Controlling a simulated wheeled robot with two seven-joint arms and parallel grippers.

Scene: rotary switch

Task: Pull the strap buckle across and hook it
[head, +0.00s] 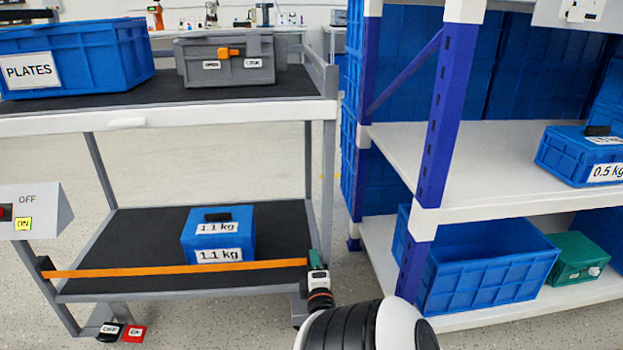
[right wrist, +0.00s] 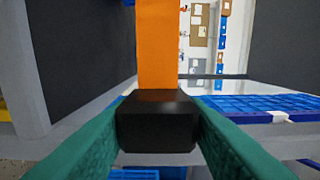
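The orange strap (head: 150,270) runs taut across the front of the cart's lower shelf, from a black mount (head: 44,265) on the left post to my right gripper. My right gripper (head: 315,260) is at the cart's right front post. In the right wrist view its green fingers (right wrist: 158,130) are closed on both sides of the black buckle (right wrist: 157,122), with the strap (right wrist: 157,45) leading away from it. In the head view the buckle is mostly hidden by the gripper. I cannot make out a hook at the right post. My left gripper is not in view.
A blue 1.1 kg box (head: 218,235) sits on the lower shelf (head: 130,235) behind the strap. A blue PLATES crate (head: 110,55) and a grey case (head: 225,62) stand on top. A blue-post rack (head: 440,130) is close on the right. Red and black pedals (head: 133,333) are below left.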

